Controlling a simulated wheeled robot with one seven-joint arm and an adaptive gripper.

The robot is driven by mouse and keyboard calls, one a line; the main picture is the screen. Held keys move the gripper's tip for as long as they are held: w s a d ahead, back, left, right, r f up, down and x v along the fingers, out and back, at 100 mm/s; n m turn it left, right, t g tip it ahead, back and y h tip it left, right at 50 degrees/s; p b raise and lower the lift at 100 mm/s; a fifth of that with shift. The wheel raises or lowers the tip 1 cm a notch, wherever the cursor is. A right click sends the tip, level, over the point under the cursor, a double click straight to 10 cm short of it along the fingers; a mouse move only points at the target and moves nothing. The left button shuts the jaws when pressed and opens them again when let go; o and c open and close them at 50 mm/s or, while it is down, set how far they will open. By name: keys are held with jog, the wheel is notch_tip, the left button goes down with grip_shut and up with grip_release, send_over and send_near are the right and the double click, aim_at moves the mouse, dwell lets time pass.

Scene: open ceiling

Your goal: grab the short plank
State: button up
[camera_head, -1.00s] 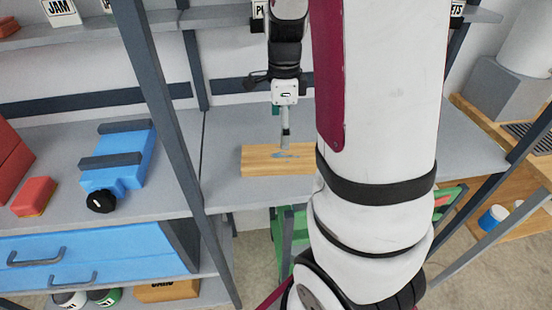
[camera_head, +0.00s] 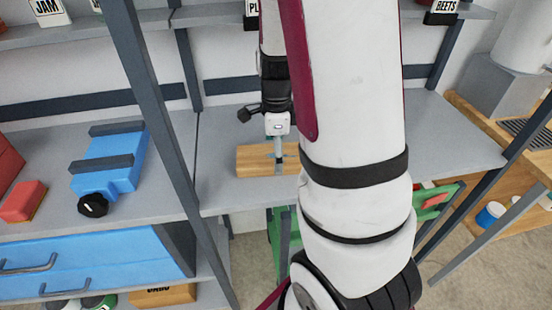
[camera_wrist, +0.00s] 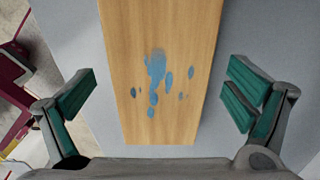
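The short plank (camera_head: 252,160) is light wood with blue paint spots. It lies flat on the grey shelf near its front edge, and my arm hides its right part in the head view. In the wrist view the plank (camera_wrist: 160,70) runs away from the camera between the two fingers. My gripper (camera_wrist: 158,103) is open, with green finger pads on either side of the plank and a gap at each side. In the head view my gripper (camera_head: 278,158) is at the plank, pointing down. I cannot tell the exact height of the fingertips.
A blue clamp-like object (camera_head: 112,163) and a red block (camera_head: 22,201) lie on the shelf at left. A dark upright post (camera_head: 155,130) stands between them and the plank. Signs stand on the upper shelf (camera_head: 215,15). The grey shelf (camera_head: 440,135) right of my arm is clear.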

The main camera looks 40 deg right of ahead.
jog(key=c, duration=1.2)
jog(key=shift+r, duration=0.15)
jog(key=shift+r, duration=0.6)
notch_tip(320, 180, up, 2)
jog(key=shift+r+p, duration=0.1)
jog(key=shift+p, duration=0.25)
jog(key=s, duration=0.4)
jog(key=s+a, duration=0.1)
jog(key=s, duration=0.3)
jog(key=s+r, duration=0.1)
jog(key=s, duration=0.3)
jog(key=shift+s+a+b, duration=0.3)
jog(key=shift+s+a, duration=0.05)
jog(key=shift+a+b, duration=0.1)
jog(key=shift+b, duration=1)
jog(key=shift+s+b, duration=0.2)
jog(key=shift+b, duration=0.4)
